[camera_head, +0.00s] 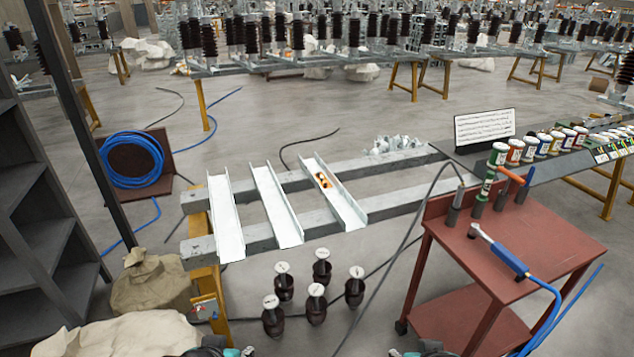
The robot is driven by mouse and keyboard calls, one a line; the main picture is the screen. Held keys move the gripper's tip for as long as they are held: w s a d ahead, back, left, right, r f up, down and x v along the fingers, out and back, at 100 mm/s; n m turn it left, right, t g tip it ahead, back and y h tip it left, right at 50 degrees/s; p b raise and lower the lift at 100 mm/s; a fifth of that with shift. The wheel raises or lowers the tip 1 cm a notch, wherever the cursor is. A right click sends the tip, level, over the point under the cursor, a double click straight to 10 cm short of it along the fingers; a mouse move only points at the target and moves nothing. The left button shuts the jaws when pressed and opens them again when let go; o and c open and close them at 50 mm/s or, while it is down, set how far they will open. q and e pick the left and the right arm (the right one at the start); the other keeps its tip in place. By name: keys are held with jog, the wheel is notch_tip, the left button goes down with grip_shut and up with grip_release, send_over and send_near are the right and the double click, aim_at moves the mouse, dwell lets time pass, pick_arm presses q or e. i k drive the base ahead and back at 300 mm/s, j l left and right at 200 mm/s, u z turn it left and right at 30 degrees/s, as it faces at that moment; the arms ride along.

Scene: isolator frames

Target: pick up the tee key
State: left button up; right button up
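A tool with an orange crossbar handle (512,176), which looks like the tee key, stands upright at the back of the red cart (545,232). Its lower end sits among dark cylindrical holders, and it is small in the picture. My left gripper (226,351) shows only as a dark piece with a teal tip at the bottom edge, far left of the cart. My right gripper (424,351) shows in the same way at the bottom edge, left of and below the cart. Both are well apart from the tool; their fingers are mostly cut off.
A blue-handled tool with a blue hose (503,257) lies on the cart top. A dark cable (430,205) rises beside it. Several dark insulators (316,303) stand on the floor before the steel frame (260,232). A grey shelf (45,230) stands at left.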

aim_at(520, 180)
jog(key=l+u, duration=0.4)
jog(key=i+l+u, duration=0.1)
jog(key=l+u, duration=0.3)
